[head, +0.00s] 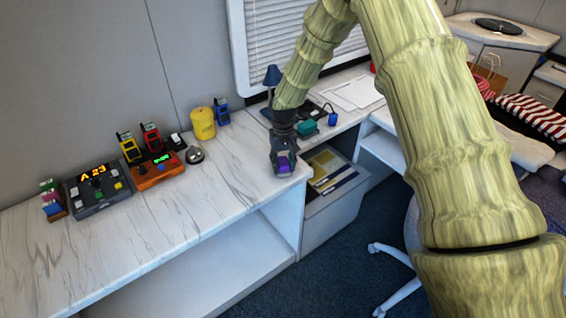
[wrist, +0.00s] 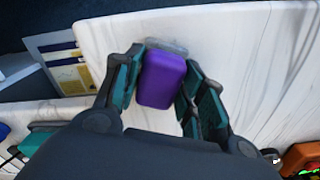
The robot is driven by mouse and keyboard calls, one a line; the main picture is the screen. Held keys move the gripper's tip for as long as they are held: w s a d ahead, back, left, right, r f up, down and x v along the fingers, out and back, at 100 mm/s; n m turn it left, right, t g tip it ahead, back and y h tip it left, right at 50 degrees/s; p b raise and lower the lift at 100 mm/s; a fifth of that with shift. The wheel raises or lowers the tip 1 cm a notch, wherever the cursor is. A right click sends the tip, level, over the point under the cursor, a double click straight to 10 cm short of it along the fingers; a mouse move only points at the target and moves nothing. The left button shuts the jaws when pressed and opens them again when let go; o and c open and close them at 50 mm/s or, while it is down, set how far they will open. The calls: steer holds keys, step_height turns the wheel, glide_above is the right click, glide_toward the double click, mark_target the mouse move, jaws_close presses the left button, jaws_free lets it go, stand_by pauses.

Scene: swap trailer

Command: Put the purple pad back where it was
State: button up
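The purple pad (wrist: 163,78) is between the two fingertips of my gripper (wrist: 164,82) in the wrist view. The fingers lie close along both its sides and appear shut on it. A grey edge shows behind its far end. In the head view my gripper (head: 284,162) points down at the right end of the white marbled desk (head: 225,165), near its front edge. Only a little of the purple pad (head: 284,165) shows there. Whether the pad touches the desk is unclear.
An open drawer with folders (head: 335,172) is just right of the desk end. A silver bell (head: 195,154), orange device (head: 158,170), yellow canister (head: 202,123) and dark control box (head: 98,189) stand left. A teal block (head: 307,127) is behind. The desk front is clear.

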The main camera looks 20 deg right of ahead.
mark_target(283, 162)
steer(key=shift+o, duration=0.9)
steer(key=shift+r, duration=0.1)
step_height(283, 162, up, 12)
steer(key=b, duration=0.2)
